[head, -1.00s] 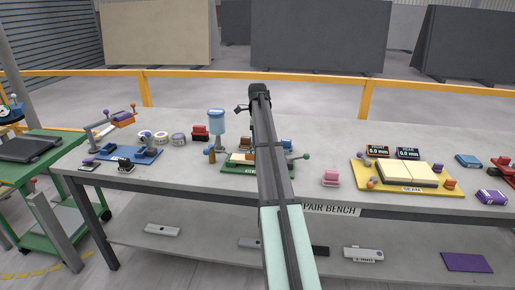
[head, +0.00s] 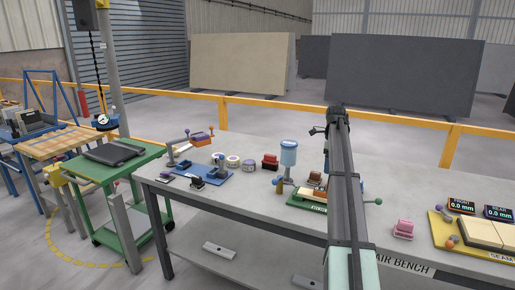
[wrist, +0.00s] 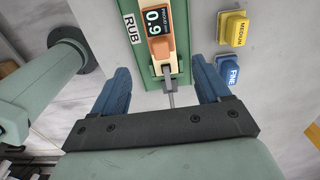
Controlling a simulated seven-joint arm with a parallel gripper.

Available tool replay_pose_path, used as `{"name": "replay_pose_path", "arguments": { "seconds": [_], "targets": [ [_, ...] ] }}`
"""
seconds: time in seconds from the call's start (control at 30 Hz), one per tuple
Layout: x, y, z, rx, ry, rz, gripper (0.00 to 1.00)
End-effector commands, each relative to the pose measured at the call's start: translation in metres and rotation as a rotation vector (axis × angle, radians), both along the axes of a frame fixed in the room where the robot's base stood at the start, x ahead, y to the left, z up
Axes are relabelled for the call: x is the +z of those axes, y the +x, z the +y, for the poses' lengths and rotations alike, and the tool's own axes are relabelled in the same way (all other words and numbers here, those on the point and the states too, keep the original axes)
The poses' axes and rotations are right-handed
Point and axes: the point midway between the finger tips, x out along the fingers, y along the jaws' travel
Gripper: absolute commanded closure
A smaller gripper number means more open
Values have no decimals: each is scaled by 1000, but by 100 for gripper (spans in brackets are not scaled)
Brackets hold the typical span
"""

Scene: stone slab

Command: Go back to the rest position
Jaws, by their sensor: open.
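My gripper (wrist: 160,68) is open, its two blue fingers spread in the wrist view. Between and beyond the fingers is an orange and cream tool (wrist: 158,18) with a dark display reading 0.9, on a green base (wrist: 133,15) beside a "RUB" label. Nothing is seen gripped between the fingers. In the head view my arm reaches out over the bench (head: 255,205), beside the green station (head: 302,200); the fingers are hidden behind the arm there.
In the wrist view, a yellow MEDIUM block (wrist: 232,28) and a blue FINE block (wrist: 228,69) lie right of the base. A green cart (head: 128,165) stands left.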

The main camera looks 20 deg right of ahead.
Motion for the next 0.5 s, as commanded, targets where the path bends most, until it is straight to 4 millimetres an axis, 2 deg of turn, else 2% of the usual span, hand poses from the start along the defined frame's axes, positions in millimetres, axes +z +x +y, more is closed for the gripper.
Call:
{"name": "replay_pose_path", "arguments": {
  "seconds": [0.17,0.27,0.37,0.5],
  "targets": [
    [-6,0,10,7,11,3,24],
    [-23,0,38,25,44,11,24],
    [-48,-3,84,55,99,27,24],
    [-88,-12,161,104,195,62,24]
  ]
}}
